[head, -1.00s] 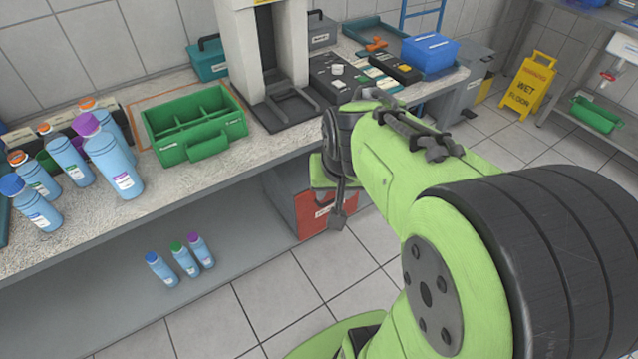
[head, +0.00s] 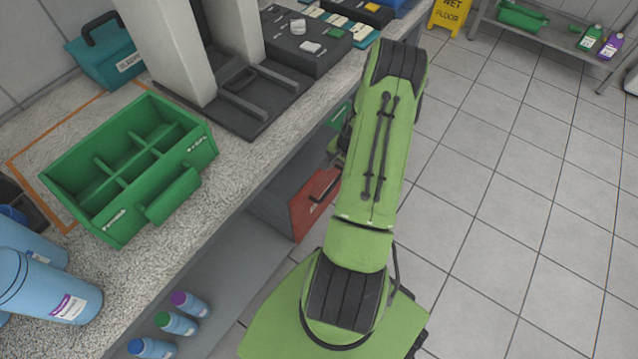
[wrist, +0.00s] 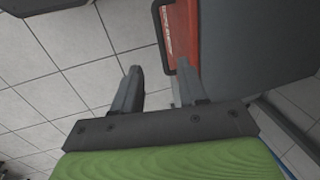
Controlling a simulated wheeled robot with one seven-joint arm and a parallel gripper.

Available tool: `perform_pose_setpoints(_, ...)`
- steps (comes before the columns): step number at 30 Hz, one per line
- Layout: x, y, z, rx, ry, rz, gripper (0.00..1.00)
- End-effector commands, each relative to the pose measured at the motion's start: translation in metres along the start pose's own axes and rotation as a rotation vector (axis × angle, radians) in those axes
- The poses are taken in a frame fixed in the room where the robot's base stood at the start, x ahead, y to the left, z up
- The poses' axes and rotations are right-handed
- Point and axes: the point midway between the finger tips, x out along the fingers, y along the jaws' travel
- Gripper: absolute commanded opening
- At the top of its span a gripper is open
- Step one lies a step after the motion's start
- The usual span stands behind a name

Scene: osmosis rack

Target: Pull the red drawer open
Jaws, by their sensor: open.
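The red drawer (head: 309,203) is in the front of the grey cabinet under the counter, left of my arm in the head view. Its dark bar handle (head: 325,184) stands out from the front. In the wrist view the red front (wrist: 184,28) and the handle (wrist: 160,42) are at the top, just beyond my fingers. My gripper (wrist: 158,82) is open and empty, with floor tiles showing between the fingers. The right finger is close to the drawer's front edge; I cannot tell whether it touches.
A green divided caddy (head: 125,170) and a dark press-like stand (head: 262,95) are on the counter (head: 185,240) above. Several blue bottles (head: 175,325) stand at the lower left. The tiled floor (head: 510,200) on the right is clear.

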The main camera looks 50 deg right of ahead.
Motion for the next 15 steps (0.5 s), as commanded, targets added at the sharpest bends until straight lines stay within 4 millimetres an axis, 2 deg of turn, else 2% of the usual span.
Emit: perform_pose_setpoints(15, 0.124, 0.0, 0.002, -0.003, -0.003, 0.0, 0.42)
